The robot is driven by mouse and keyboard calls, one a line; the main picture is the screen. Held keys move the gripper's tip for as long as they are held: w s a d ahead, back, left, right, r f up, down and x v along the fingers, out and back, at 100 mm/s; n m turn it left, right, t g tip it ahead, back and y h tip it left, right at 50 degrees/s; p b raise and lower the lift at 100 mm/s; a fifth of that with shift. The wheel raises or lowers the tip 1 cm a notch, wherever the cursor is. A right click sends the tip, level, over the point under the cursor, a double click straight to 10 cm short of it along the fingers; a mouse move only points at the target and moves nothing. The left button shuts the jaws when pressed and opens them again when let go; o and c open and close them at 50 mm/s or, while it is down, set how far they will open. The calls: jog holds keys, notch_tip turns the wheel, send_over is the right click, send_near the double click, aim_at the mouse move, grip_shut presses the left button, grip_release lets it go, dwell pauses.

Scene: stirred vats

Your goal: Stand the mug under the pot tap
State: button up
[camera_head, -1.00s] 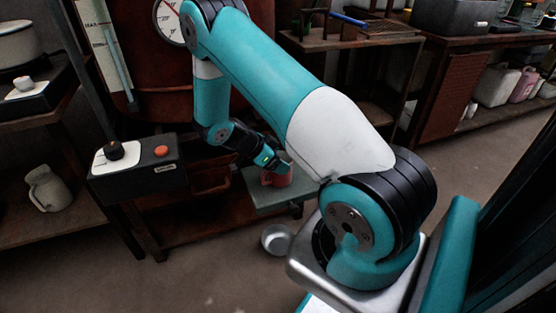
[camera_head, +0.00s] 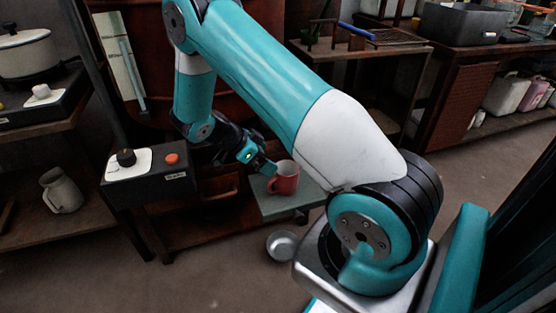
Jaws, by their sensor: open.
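The red mug (camera_head: 286,179) stands upright on a small grey-green stand (camera_head: 275,207), its handle turned to the left. My gripper (camera_head: 268,168) is open, just left of the mug and near its rim. I cannot tell whether its fingertips touch the mug. I see no tap clearly. A large dark red vat (camera_head: 235,112) stands behind my arm, partly hidden by it. A pale pot (camera_head: 26,57) sits on a hot plate at the upper left.
A control box (camera_head: 150,175) with a black knob and an orange button stands left of the gripper. A metal bowl (camera_head: 283,246) lies on the floor below the stand. A grey jug (camera_head: 61,191) stands on the left shelf. Floor at right is open.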

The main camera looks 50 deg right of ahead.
jog(key=shift+v, duration=1.6)
